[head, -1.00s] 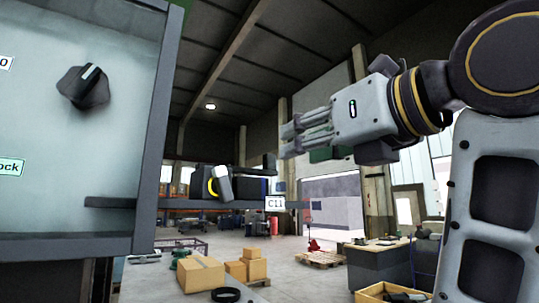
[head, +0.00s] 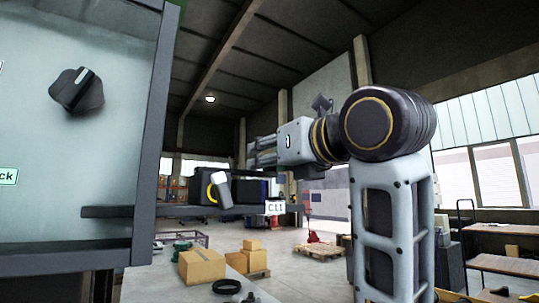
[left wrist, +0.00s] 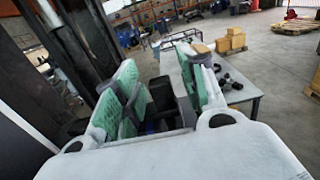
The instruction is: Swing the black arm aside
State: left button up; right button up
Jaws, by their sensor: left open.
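A dark horizontal bar (head: 108,211) juts right from the lower edge of a grey cabinet in the head view, with a tag (head: 274,208) reading "CLI" at its right end; I cannot tell whether this is the black arm. My left gripper (left wrist: 158,92) is open in the left wrist view, its green-padded fingers apart. A dark block (left wrist: 160,97) shows between or beyond them; contact is unclear.
The grey cabinet (head: 110,165) with a black knob (head: 77,90) fills the left of the head view. Cardboard boxes (head: 201,267) and a black ring (head: 226,286) sit on a table ahead. Open floor lies beyond.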

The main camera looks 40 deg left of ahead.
pick_arm(q)
jog(key=shift+a, duration=0.1)
grip_shut()
dwell(0.3)
